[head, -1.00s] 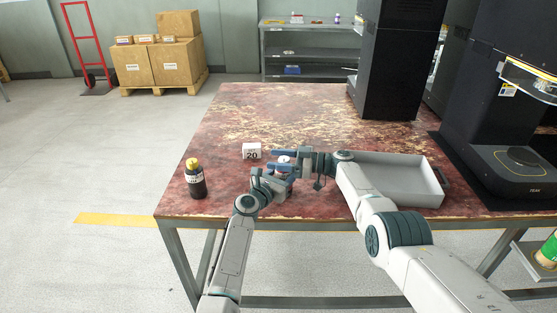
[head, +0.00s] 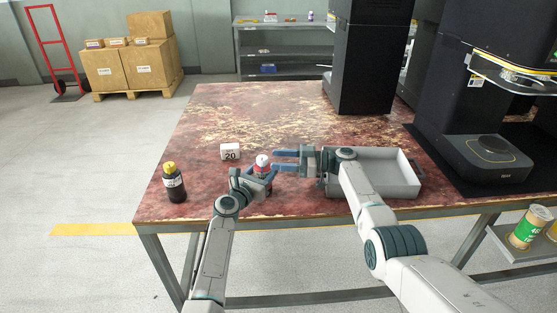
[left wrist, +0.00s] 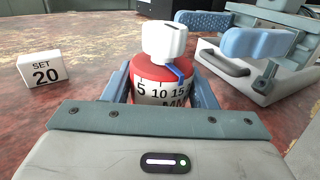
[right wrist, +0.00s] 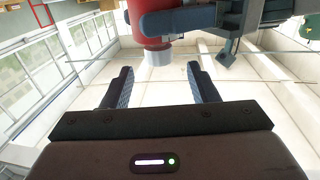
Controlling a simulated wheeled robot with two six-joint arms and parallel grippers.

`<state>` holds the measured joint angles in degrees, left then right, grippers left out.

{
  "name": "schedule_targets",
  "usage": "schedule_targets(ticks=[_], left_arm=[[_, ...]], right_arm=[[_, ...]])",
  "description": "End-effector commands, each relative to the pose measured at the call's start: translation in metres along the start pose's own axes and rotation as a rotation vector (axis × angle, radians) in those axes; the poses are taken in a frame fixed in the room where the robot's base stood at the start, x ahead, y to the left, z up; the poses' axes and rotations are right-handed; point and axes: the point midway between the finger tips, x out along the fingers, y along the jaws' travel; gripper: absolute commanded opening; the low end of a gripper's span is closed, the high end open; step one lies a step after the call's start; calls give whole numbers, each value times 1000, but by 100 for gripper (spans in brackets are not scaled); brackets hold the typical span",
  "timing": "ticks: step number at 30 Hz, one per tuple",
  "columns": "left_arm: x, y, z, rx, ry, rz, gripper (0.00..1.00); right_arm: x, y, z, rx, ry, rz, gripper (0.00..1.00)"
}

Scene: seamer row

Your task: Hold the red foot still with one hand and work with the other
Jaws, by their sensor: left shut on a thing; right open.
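A small timer (head: 263,160) with a white knob stands near the table's front edge. In the left wrist view its red foot (left wrist: 143,70) carries a white scale reading 5, 10, 15, and the white knob (left wrist: 162,42) has a blue pointer near the 15. My left gripper (left wrist: 160,88) is shut around the red foot, one finger on each side. My right gripper (head: 277,161) is open and empty, just right of the knob and apart from it. The right wrist view shows the red foot (right wrist: 150,22) beyond the open fingers. A white card (left wrist: 42,70) reads "SET 20".
A dark bottle with a yellow cap (head: 174,185) stands at the left front of the table. A grey tray (head: 408,180) lies right of the timer, under my right arm. Black machines (head: 368,65) stand at the back right. The table's back left is clear.

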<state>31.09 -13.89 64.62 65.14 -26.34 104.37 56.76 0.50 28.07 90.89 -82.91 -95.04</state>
Motion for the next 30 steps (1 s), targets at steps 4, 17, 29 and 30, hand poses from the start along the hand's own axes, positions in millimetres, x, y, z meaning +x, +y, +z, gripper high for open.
schedule_targets(ticks=[4,17,29,30], left_arm=[[0,0,-1,0,1,0,26],[0,0,-1,0,2,0,26],[0,0,-1,0,2,0,26],[0,0,-1,0,2,0,26]], right_arm=[[1,0,4,5,-10,27,54],[-6,-19,26,31,-68,330,54],[-34,-63,6,9,-13,595,54],[-36,-66,4,6,-8,607,54]])
